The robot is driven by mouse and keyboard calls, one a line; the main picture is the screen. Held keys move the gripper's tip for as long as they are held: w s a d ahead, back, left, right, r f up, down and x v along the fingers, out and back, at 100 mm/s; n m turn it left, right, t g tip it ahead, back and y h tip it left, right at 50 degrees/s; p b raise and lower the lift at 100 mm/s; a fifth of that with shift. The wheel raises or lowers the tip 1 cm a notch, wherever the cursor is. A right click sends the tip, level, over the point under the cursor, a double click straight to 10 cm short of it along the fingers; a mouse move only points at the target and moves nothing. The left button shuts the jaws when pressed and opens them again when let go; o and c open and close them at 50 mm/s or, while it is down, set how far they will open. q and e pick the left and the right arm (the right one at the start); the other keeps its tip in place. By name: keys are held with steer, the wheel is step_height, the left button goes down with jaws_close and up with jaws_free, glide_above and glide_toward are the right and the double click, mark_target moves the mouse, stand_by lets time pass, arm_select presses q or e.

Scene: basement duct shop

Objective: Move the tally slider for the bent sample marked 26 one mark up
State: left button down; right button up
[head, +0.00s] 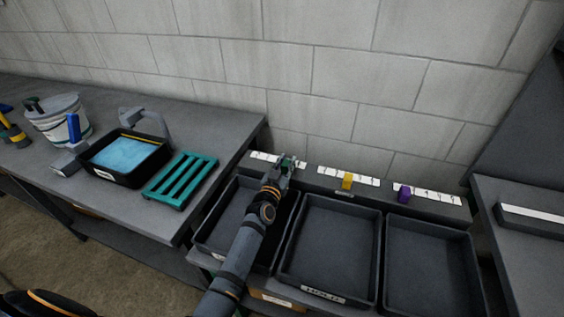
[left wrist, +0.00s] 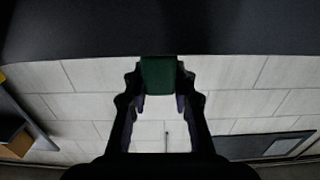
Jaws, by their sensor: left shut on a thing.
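Three white tally strips run along the ledge behind the trays: a left strip (head: 263,156), a middle strip (head: 362,180) and a right strip (head: 440,197). A yellow slider (head: 347,181) is on the middle strip and a purple slider (head: 404,194) near the left end of the right strip. My left gripper (head: 286,163) is at the right part of the left strip, shut on a green slider, which shows between its fingers in the left wrist view (left wrist: 158,74). The gripper partly hides that strip's marks. I cannot make out a sample marked 26. My right gripper is not in view.
The middle tray (head: 322,292), labelled HOLD, and the right tray (head: 389,270) look empty; my arm covers part of the left tray (head: 208,232). On the left bench are a green rack (head: 181,180), a black tray with blue contents (head: 98,172) and a white bucket (head: 52,122).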

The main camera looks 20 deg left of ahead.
arm_select(q)
steer(key=shift+a, duration=0.25)
steer(key=c, duration=1.5)
jaws_free()
steer(key=shift+a+f, duration=0.1)
steer(key=shift+a, duration=0.25)
steer(key=shift+o, duration=1.2)
steer(key=shift+d, duration=0.15)
steer(key=shift+o, duration=0.9)
steer(key=shift+d, duration=0.1)
steer(key=shift+s, duration=0.3)
steer(key=s, duration=1.1)
steer(key=shift+s+a, duration=0.2)
steer(key=shift+a, duration=0.05)
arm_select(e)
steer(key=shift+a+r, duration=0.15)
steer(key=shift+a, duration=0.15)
